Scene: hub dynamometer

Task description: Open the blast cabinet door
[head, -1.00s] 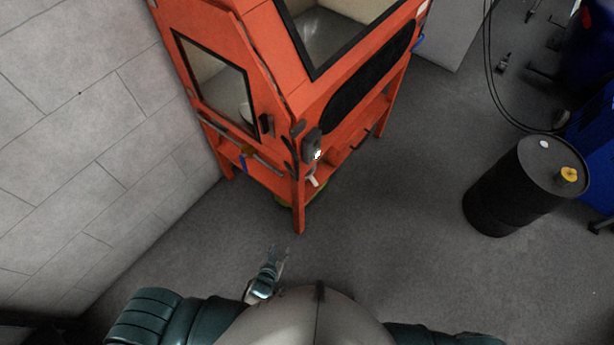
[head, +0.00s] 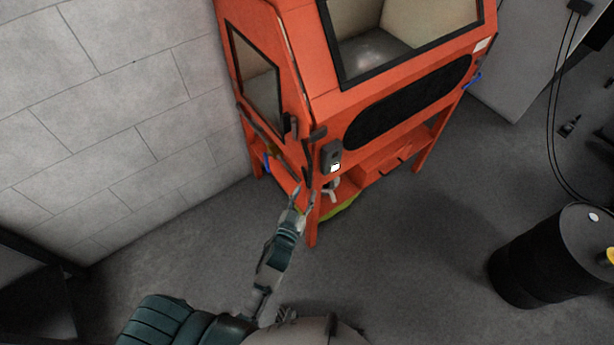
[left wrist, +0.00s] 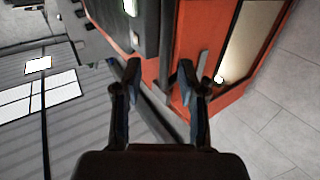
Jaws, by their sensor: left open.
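The orange blast cabinet (head: 335,115) stands on legs near the grey wall. Its side door (head: 262,85), with a dark-framed window, faces left and looks shut. A dark handle (head: 291,126) sits at the door's near edge. My left gripper (head: 302,197) is open and empty, just in front of the cabinet's near corner, below the handle. In the left wrist view, my open left gripper (left wrist: 160,72) has its two fingers either side of the orange cabinet's edge (left wrist: 188,50), with the windowed side (left wrist: 245,45) at right. I cannot tell whether they touch. My right gripper is not in view.
A dark control box (head: 331,157) is on the cabinet's front near the corner. A black drum (head: 545,260) stands at right. The grey block wall (head: 110,110) is close on the left. The floor between cabinet and drum is clear.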

